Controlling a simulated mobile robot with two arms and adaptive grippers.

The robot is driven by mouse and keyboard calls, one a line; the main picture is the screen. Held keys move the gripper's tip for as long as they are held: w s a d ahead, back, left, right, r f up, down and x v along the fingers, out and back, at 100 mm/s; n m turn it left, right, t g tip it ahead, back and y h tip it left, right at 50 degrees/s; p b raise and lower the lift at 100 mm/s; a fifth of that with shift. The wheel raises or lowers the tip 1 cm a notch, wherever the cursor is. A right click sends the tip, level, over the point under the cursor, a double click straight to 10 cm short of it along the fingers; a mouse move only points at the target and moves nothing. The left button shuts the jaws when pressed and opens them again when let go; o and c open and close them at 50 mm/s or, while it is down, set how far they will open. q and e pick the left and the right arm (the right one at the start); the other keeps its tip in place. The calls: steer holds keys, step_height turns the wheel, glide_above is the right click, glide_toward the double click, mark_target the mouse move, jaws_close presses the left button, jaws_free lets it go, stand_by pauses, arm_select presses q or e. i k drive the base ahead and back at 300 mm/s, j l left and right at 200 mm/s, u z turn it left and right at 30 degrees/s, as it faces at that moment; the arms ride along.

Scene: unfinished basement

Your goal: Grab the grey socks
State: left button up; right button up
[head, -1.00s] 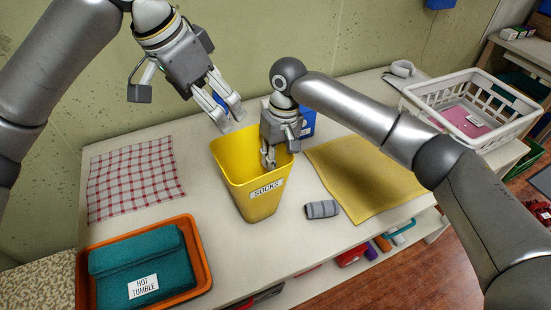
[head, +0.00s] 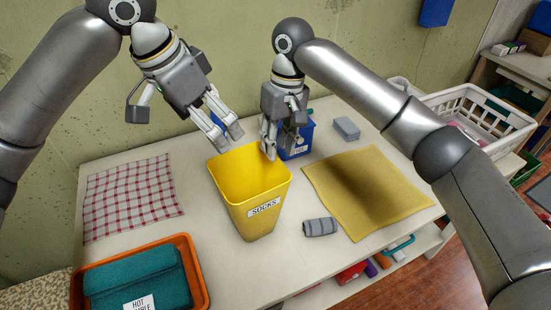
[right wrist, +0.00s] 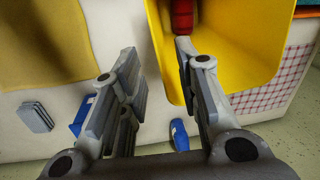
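The grey socks (head: 320,227), a small rolled bundle with darker bands, lie on the table in the head view. They sit right of the yellow bin (head: 262,222) labelled SOCKS and beside the yellow cloth's left edge. My right gripper (head: 279,148) is open and empty above the bin's back right rim, away from the socks. The right wrist view shows its parted fingers (right wrist: 160,105) near the bin (right wrist: 235,50), but no grey socks. A red roll (right wrist: 181,16) shows there, apparently inside the bin. My left gripper (head: 231,137) is open above the bin's back left side.
A yellow cloth (head: 365,190) lies right of the socks, a checked cloth (head: 130,197) at left. An orange tray (head: 203,285) holds a teal towel (head: 140,278) at front left. A blue box (head: 303,142), a grey block (head: 346,128) and a white basket (head: 470,105) stand farther back.

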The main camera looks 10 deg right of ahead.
mark_target(321, 226)
steer(key=k+l, duration=0.25)
steer(key=k, duration=0.25)
steer(key=k+l, duration=0.2)
steer(key=k, duration=0.25)
steer(key=k+l, duration=0.25)
steer(key=k, duration=0.25)
